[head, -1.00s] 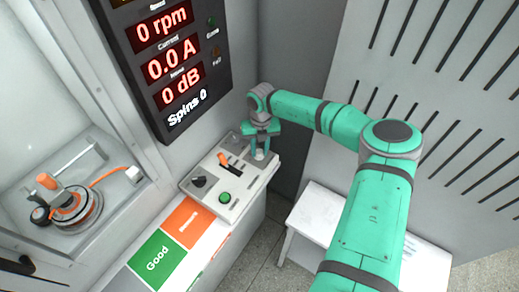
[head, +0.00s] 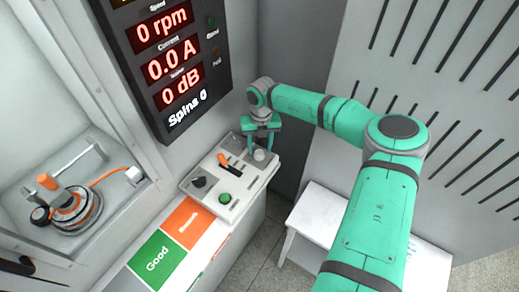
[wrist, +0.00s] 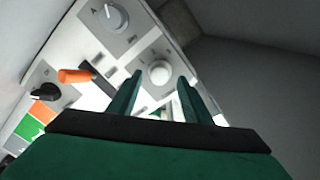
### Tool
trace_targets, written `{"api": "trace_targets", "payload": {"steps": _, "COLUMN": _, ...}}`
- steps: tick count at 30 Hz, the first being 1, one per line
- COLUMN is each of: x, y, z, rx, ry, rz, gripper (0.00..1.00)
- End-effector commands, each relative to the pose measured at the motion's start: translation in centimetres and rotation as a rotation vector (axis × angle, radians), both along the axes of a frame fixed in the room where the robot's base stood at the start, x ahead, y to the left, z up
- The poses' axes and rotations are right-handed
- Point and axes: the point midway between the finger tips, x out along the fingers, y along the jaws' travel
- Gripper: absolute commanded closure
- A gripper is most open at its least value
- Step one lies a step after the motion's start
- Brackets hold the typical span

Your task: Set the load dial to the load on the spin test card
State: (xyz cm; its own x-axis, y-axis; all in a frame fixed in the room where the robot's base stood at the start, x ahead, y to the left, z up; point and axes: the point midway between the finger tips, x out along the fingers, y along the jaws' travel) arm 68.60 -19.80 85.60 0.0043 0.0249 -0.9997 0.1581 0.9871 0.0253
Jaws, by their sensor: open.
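A control panel (head: 240,193) carries several controls. A pale round knob (head: 259,155) sits near its back right corner; it also shows in the wrist view (wrist: 160,73). A second grey dial (wrist: 115,18), marked A, shows at the top of the wrist view. I cannot read which one is the load dial. My gripper (head: 262,147) is over the pale knob. In the wrist view my open gripper (wrist: 160,79) has a fingertip on either side of that knob, and nothing is gripped. I cannot tell whether the fingers touch it. I cannot make out the spin test card.
An orange lever (head: 229,161), a black knob (head: 198,182) and a green button (head: 224,198) share the panel. A display (head: 168,65) reads zeros above it. A motor (head: 70,207) sits in the bay at left. A white table (head: 318,213) stands below my arm.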

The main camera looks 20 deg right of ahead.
Motion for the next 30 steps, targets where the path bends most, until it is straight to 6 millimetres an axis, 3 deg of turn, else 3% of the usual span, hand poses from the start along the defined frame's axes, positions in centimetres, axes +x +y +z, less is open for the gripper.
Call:
{"api": "trace_targets", "payload": {"steps": 6, "x": 0.0, "y": -0.2, "z": 4.4, "rx": -0.001, "ry": -0.003, "rz": 0.000, "gripper": 0.55}}
{"api": "trace_targets", "payload": {"steps": 13, "x": 0.0, "y": -0.2, "z": 7.6, "rx": 0.000, "ry": -0.001, "rz": 0.000, "gripper": 0.55}}
{"api": "trace_targets", "payload": {"steps": 18, "x": 0.0, "y": -0.2, "z": 8.6, "rx": 0.000, "ry": -0.002, "rz": 0.000, "gripper": 0.55}}
{"api": "trace_targets", "payload": {"steps": 30, "x": 0.0, "y": -0.2, "z": 8.6, "rx": 0.000, "ry": -0.001, "rz": 0.000, "gripper": 0.55}}
